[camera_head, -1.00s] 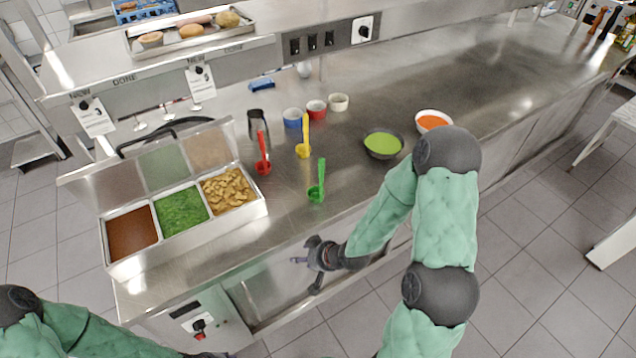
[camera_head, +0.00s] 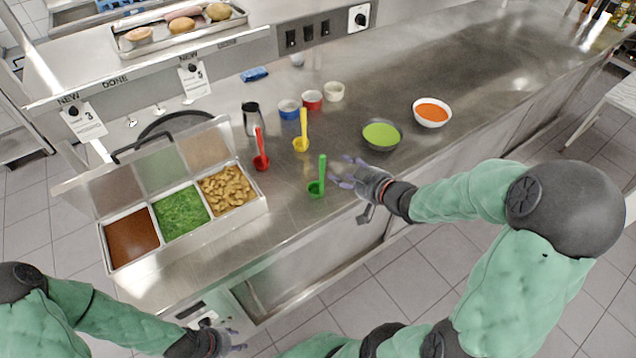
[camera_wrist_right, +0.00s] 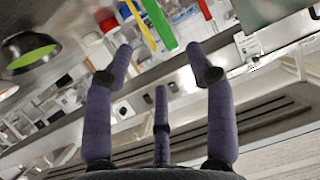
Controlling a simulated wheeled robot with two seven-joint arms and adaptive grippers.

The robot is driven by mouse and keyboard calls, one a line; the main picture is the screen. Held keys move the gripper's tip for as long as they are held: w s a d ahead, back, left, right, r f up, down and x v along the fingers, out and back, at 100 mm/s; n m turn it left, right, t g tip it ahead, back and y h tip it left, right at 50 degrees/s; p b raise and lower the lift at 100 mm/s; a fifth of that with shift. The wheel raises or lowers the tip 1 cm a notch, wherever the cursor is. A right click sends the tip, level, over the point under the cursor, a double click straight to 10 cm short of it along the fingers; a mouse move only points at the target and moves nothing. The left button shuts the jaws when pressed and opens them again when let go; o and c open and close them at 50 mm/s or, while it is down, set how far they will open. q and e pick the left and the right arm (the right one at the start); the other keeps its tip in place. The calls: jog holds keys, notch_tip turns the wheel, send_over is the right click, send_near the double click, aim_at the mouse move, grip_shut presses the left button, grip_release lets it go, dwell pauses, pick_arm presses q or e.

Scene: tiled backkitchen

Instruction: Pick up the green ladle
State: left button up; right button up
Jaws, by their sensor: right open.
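The green ladle (camera_head: 318,187) stands on the steel counter near its front edge, its handle pointing up. In the right wrist view its green handle (camera_wrist_right: 159,25) shows at the top, beyond the fingers. My right gripper (camera_head: 345,174) is open and empty, just right of the ladle and apart from it. Its spread purple fingers also show in the right wrist view (camera_wrist_right: 160,62). My left gripper (camera_head: 236,340) is low at the front, below the counter edge and away from the ladle; its finger opening is too small to judge.
A yellow ladle (camera_head: 302,143) and a red ladle (camera_head: 261,160) stand left of the green one. A bowl of green soup (camera_head: 382,134) and a bowl of orange soup (camera_head: 432,112) are behind and right. The food container (camera_head: 262,205) is at left.

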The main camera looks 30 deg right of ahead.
aim_at(325, 162)
jog(key=b+x, duration=0.1)
jog(key=x, duration=0.3)
jog(key=shift+f, duration=0.15)
jog(key=shift+r+b+x, duration=0.15)
jog(key=shift+b+x, duration=0.15)
jog(key=shift+x, duration=1.2)
jog(key=shift+r+b+x, duration=0.15)
jog(key=shift+b+x, duration=0.1)
jog(key=shift+x, duration=1.3)
grip_shut()
